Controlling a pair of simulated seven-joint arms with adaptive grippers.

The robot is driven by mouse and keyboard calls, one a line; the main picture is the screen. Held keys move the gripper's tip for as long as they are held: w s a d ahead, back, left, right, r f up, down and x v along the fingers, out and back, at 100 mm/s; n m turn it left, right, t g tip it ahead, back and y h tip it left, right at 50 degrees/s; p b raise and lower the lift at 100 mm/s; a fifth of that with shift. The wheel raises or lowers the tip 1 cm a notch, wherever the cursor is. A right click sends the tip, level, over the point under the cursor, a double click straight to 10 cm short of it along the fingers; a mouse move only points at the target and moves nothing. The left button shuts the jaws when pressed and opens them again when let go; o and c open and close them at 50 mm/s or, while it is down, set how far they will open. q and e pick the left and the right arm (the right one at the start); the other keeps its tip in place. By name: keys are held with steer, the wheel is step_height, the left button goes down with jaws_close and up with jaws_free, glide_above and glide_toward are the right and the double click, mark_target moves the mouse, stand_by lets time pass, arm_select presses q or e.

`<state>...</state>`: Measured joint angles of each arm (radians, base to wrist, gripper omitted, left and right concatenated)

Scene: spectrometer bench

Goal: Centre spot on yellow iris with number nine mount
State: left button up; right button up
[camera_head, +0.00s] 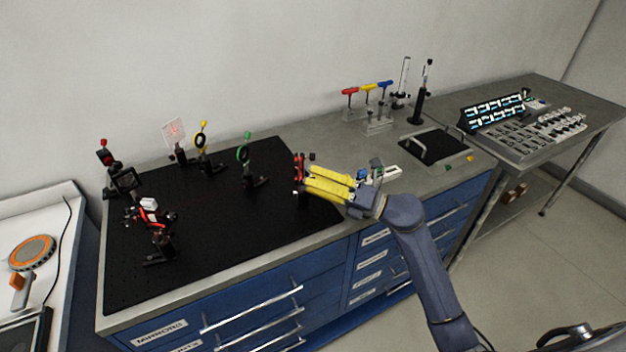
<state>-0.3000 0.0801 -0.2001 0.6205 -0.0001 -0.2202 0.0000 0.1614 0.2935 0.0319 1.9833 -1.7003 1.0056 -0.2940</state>
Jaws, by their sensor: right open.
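The yellow iris (202,132) stands upright on a post towards the back of the black breadboard (210,240). Behind it to the left is a clear card (174,132) with a red spot on it. My right gripper (305,180) has yellow fingers, open, pointing left at a red-and-black mount (298,168) at the board's right side. The fingertips are close to this mount; I cannot tell whether they touch it. More mounts stand at the left: one with a red knob (104,155), a dark square one (128,180) and a cluster (152,222). No mount number is readable. My left gripper is out of view.
A green iris (243,152) stands between the yellow iris and my right gripper. Red, yellow and blue T-handled tools (367,90) stand in a rack behind. A black tray (437,146) and a lit panel (495,110) are further right. The board's front middle is clear.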

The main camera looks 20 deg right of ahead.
jaws_close()
stand_by(0.3)
stand_by(0.4)
steer(key=shift+d+r+n+g+y, duration=0.15)
steer(key=shift+n+y, duration=0.3)
steer(key=shift+n, duration=0.7)
steer(key=shift+a+n+g+y, duration=0.1)
steer(key=shift+n+g+y, duration=0.25)
steer(key=shift+n, duration=0.8)
steer(key=shift+r, duration=0.1)
steer(key=c, duration=0.8)
jaws_free()
steer(key=o, duration=0.5)
steer(key=shift+d, duration=0.1)
steer(key=shift+c, duration=0.2)
steer(key=o, duration=0.3)
steer(key=shift+f, duration=0.2)
